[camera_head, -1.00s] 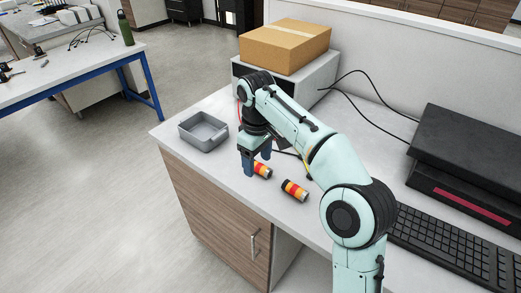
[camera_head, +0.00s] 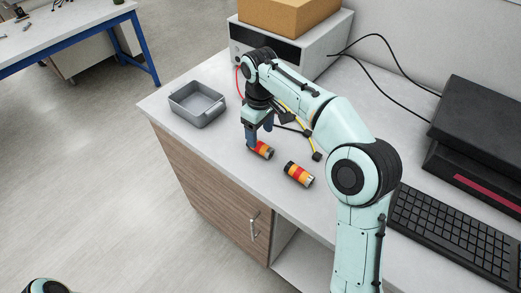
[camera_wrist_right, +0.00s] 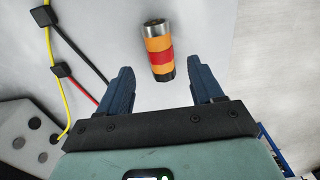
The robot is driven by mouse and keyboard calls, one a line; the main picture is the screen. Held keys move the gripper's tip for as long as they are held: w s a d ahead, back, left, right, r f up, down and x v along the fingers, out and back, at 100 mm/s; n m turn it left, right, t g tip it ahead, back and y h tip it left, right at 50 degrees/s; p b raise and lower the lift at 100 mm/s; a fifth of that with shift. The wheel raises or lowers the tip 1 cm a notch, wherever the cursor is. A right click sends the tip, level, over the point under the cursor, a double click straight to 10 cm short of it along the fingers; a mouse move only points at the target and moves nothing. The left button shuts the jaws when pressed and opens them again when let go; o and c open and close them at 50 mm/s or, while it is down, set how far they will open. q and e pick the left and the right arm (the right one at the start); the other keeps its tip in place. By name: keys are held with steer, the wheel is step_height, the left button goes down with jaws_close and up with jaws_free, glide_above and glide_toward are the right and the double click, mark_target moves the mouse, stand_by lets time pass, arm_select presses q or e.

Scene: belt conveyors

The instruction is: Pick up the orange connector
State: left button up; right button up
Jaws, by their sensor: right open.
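Two short cylinders with orange, red and black bands and a silver end lie on the desk in the head view. One orange connector (camera_head: 263,150) lies right by my right gripper's fingers, partly hidden by them. The other banded cylinder (camera_head: 299,174) lies to the right and nearer. My right gripper (camera_head: 258,137) points down and is open. In the right wrist view one banded cylinder (camera_wrist_right: 159,50) lies just ahead of the gap between the open fingers (camera_wrist_right: 160,78), with nothing held. My left gripper is not in view.
A grey open tray (camera_head: 197,105) stands left of my right gripper. A grey box (camera_head: 310,50) with a cardboard box (camera_head: 290,12) on it stands behind. Yellow, red and black cables with a black clip (camera_head: 317,156) lie nearby. A keyboard (camera_head: 450,235) is at right.

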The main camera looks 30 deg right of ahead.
mark_target(260, 144)
steer(key=shift+f, duration=0.65)
step_height(260, 144, down, 4)
steer(key=shift+s+r+b, duration=0.15)
steer(key=shift+r+b, duration=0.05)
steer(key=shift+b, duration=0.4)
steer(key=shift+f, duration=0.35)
steer(key=shift+c, duration=0.3)
steer(key=c, duration=1)
